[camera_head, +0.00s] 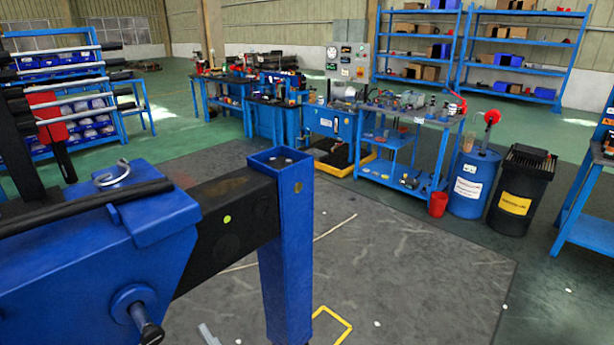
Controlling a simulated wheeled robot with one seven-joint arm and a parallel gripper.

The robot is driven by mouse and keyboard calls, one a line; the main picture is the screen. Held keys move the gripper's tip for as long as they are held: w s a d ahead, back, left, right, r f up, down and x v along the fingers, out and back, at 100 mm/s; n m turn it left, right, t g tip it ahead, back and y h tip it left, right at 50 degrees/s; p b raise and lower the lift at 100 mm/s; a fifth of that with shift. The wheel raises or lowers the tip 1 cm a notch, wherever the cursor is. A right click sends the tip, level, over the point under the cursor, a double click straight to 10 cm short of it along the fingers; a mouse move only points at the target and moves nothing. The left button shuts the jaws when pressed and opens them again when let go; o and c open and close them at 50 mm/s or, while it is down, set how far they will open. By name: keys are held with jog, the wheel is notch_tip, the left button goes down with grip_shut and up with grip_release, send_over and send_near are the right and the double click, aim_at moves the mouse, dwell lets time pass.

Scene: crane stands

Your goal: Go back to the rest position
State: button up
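A blue crane stand (285,250) with a square upright post stands close in front, left of centre. A black beam (225,215) joins its post to a large blue housing (95,255) at the lower left. A metal hook or ring (112,174) lies on top of the housing. A red-headed tool or handle (45,110) stands at the far left. My gripper and arm are not in view.
A blue workbench (405,120) with tools stands at the back. The grey floor (420,280) right of the post is mostly clear, with a yellow frame (342,319) near the bottom edge.

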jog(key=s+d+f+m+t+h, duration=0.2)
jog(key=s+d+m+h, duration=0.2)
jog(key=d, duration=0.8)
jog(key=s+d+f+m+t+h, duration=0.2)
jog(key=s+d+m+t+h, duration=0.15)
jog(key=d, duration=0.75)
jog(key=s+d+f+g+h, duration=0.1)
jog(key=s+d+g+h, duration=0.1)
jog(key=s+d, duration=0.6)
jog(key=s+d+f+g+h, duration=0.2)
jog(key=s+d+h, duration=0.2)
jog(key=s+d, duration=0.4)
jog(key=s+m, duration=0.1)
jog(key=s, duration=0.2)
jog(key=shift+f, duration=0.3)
